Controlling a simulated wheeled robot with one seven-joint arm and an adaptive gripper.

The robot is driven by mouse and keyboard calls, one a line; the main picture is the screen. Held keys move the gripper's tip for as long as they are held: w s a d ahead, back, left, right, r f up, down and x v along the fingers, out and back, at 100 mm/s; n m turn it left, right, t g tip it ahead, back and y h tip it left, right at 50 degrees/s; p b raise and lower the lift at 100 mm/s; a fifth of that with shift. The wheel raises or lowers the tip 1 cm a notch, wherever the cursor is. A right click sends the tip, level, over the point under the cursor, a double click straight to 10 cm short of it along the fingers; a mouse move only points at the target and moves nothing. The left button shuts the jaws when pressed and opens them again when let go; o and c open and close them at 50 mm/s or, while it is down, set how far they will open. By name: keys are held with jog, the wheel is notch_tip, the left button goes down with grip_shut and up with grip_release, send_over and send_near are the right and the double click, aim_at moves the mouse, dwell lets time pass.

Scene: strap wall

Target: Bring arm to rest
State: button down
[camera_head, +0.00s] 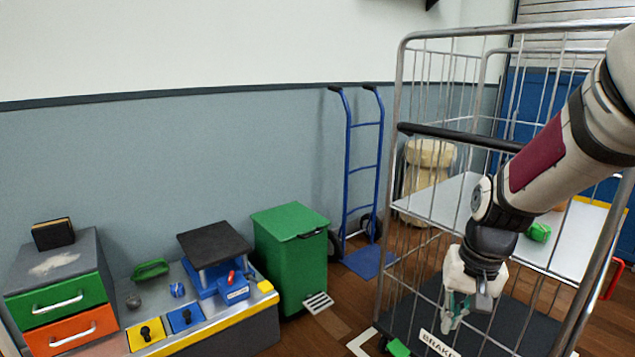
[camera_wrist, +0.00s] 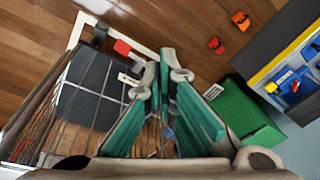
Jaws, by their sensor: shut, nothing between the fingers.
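My gripper (camera_head: 455,316) hangs at the end of my arm on the right of the head view, pointing down. It has a pale body and teal fingers. In the wrist view the fingers of my gripper (camera_wrist: 158,68) come together at the tips, with nothing between them. The arm reaches in from the upper right and hides part of the wire roll cage (camera_head: 400,165). The gripper appears in front of the cage's lower part, near its brake label (camera_head: 436,343). I cannot tell whether it touches the cage.
A green pedal bin (camera_head: 290,260) and a blue hand truck (camera_head: 362,170) stand left of the cage. A low bench (camera_head: 215,333) with drawers and small items is at far left. Two orange pieces (camera_wrist: 216,45) (camera_wrist: 240,20) lie on the wooden floor. A green object (camera_head: 539,232) sits on the cage shelf.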

jog(key=s+a+r+n, duration=0.1)
jog(key=s+a+r, duration=0.15)
jog(key=s, duration=0.75)
jog(key=s+a+r+n+g, duration=0.1)
jog(key=s+r, duration=0.3)
jog(key=s, duration=0.6)
jog(key=s+a+r+n, duration=0.1)
jog(key=s+r, duration=0.3)
jog(key=s, duration=0.6)
notch_tip(320, 180, up, 32)
jog(key=t+p, duration=0.3)
jog(key=p, duration=2.8)
jog(key=shift+r+n+t+h, duration=0.25)
jog(key=shift+n+t+h, duration=0.05)
jog(key=shift+h, duration=0.1)
jog(key=shift+w+d, duration=0.1)
jog(key=shift+w, duration=0.05)
